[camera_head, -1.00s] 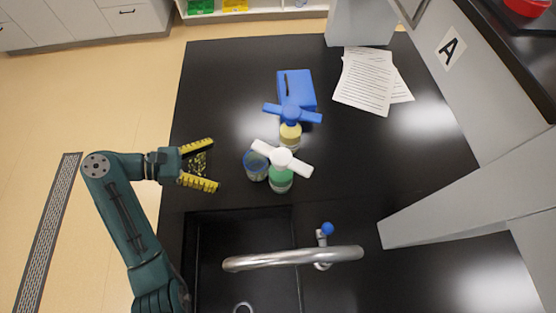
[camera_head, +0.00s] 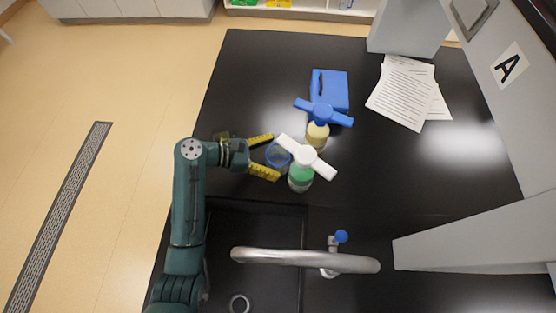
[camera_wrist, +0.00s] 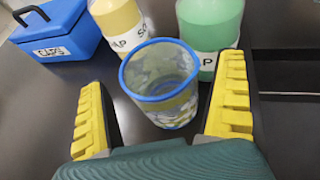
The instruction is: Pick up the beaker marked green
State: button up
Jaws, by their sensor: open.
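A clear beaker (camera_head: 276,157) with a blue rim stands on the black counter, beside the green soap bottle (camera_head: 300,178). It also shows in the wrist view (camera_wrist: 163,98), with pale, mottled patches low on its wall. I see no green mark on it. My gripper (camera_head: 275,158) is open, its yellow fingers reaching to either side of the beaker. In the wrist view my gripper (camera_wrist: 166,75) has the beaker between and just beyond its fingers, with a gap on the left. Whether the right finger touches it I cannot tell.
A yellow soap bottle (camera_head: 317,136) with a blue top stands just behind the beaker, near a blue caps box (camera_head: 330,89). A sink (camera_head: 255,225) with a curved metal faucet (camera_head: 300,258) lies in front. Papers (camera_head: 405,95) lie at the back right.

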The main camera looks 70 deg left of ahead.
jog(key=shift+w+f, duration=0.25)
jog(key=shift+w, duration=0.45)
jog(key=shift+c, duration=0.2)
jog(key=shift+s, duration=0.1)
jog(key=c, duration=1.2)
jog(key=shift+o, duration=0.2)
